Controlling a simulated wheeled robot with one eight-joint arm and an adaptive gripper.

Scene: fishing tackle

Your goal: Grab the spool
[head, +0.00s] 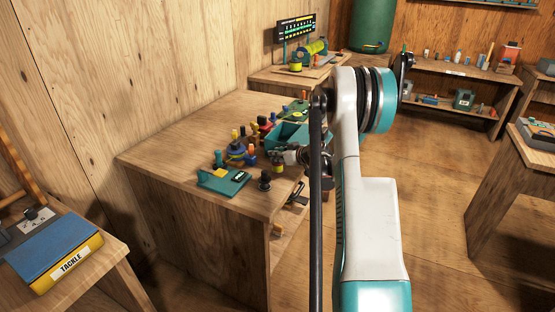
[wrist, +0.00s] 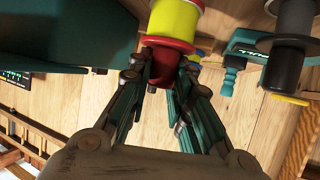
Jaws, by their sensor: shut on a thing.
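A spool (wrist: 176,20) with a yellow body and red ends shows at the top centre of the wrist view. My gripper (wrist: 164,68) has its fingers closed around the spool's narrow red end, one on each side. In the head view my gripper (head: 288,156) is over the right part of the workbench, beside the teal bin. A small yellow patch shows just below it there. Most of the spool is hidden in that view, and I cannot tell whether it touches the bench.
A blue tackle box (head: 50,250) is at the lower left. The bench's left part is clear.

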